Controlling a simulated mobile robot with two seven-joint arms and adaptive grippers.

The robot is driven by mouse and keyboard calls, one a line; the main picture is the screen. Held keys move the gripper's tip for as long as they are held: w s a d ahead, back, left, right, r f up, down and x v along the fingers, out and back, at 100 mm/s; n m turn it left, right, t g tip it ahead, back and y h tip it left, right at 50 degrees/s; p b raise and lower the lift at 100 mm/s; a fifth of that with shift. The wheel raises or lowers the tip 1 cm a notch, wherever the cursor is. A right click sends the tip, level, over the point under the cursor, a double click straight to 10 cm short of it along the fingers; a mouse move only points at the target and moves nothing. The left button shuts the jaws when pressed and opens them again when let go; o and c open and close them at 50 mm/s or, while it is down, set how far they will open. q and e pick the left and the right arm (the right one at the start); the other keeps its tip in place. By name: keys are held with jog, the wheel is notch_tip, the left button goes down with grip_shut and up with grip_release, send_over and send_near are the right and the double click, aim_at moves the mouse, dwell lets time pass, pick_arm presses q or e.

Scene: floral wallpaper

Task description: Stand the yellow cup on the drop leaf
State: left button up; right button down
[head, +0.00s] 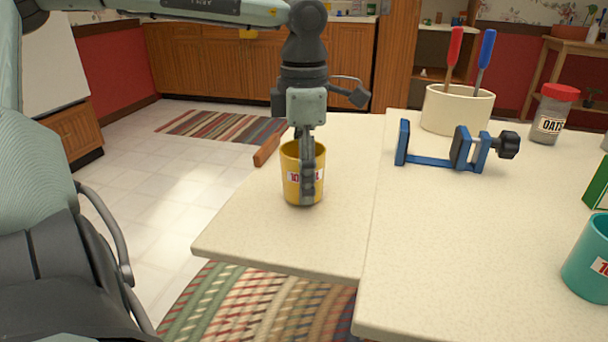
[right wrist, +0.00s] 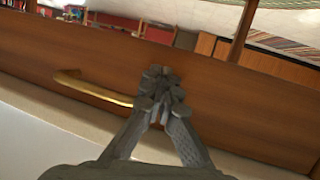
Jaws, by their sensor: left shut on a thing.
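The yellow cup (head: 291,172) is upright over the drop leaf (head: 250,232), the pale left section of the table, well in from its front edge. Its base looks level with the leaf surface, but I cannot tell for sure whether it touches. My left gripper (head: 306,178) points down from above and is shut on the cup, one finger against its near side and partly covering the label. The other finger is mostly hidden. My right gripper (right wrist: 160,92) is shut and empty in the right wrist view, in front of a wooden panel with a brass handle (right wrist: 92,88).
On the main tabletop (head: 460,240) are a blue clamp (head: 430,161), a cream crock (head: 457,110) with red- and blue-handled tools, an oats jar (head: 550,116) and a teal cup (head: 590,262). A wooden handle-like piece (head: 267,149) juts at the leaf's left edge. The leaf's front is clear.

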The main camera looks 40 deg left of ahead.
pick_arm(q)
jog(key=shift+f, duration=0.1)
pick_arm(e)
jog(key=shift+w+a+r, duration=0.15)
jog(key=shift+a+r, duration=0.1)
jog(key=shift+r, duration=0.35)
pick_arm(q)
jog(key=shift+f, duration=0.15)
pick_arm(e)
jog(key=shift+a+t, duration=0.1)
jog(key=shift+t, duration=0.3)
pick_arm(q)
jog(key=o, duration=1.2)
jog(key=shift+o, duration=0.2)
pick_arm(e)
jog(key=shift+r, duration=0.1)
